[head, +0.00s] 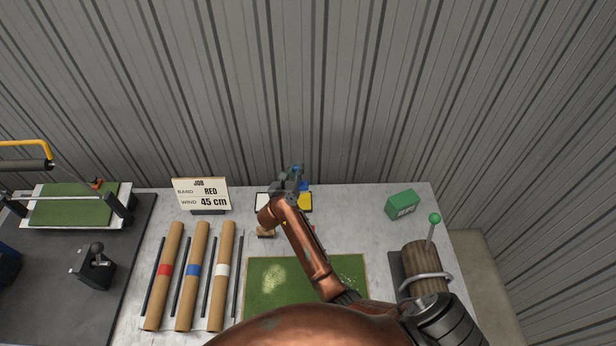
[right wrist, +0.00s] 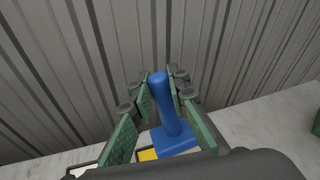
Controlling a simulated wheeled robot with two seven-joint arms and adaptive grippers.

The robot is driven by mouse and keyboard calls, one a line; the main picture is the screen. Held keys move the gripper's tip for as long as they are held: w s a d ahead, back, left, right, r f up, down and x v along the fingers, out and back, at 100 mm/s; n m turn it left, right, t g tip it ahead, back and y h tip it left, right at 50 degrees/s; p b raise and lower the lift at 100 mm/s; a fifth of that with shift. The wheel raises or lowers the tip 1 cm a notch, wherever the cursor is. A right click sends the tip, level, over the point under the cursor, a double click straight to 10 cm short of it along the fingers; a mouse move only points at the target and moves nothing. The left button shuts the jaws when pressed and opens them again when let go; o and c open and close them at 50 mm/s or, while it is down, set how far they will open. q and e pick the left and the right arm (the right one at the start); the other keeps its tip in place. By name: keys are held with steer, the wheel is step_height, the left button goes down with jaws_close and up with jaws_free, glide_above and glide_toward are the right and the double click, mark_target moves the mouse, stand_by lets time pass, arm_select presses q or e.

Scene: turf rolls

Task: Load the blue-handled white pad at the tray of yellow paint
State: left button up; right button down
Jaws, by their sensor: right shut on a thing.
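The blue-handled pad stands upright in my right gripper (head: 288,186), its blue handle (right wrist: 160,92) between the two green-faced fingers in the right wrist view. Its blue base (right wrist: 176,141) shows below the fingers; its white underside is hidden. The tray of yellow paint (head: 306,202) is partly behind my right gripper and arm at the back of the table, and a bit of yellow (right wrist: 148,155) shows beside the pad's base in the right wrist view. I cannot tell whether the pad touches the paint. My left gripper is not in view.
A white tray (head: 262,200) lies left of the yellow one. Banded cardboard tubes (head: 193,280) lie at left, a green turf piece (head: 265,290) in front. A green box (head: 402,204) sits right. The corrugated wall is close behind.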

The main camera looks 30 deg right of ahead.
steer(key=shift+w+a+f, duration=0.15)
steer(key=shift+w+f, duration=0.05)
steer(key=shift+a+f+b, duration=0.3)
steer(key=shift+f+b, duration=0.3)
steer(key=shift+b, duration=0.2)
step_height(320, 180, down, 3)
steer(key=shift+r+b, duration=0.2)
steer(key=shift+b, duration=1)
steer(key=shift+f+b, duration=0.75)
steer(key=shift+f, duration=0.1)
steer(key=shift+f+b, duration=0.35)
steer(key=shift+f, duration=0.2)
steer(key=shift+r, duration=0.1)
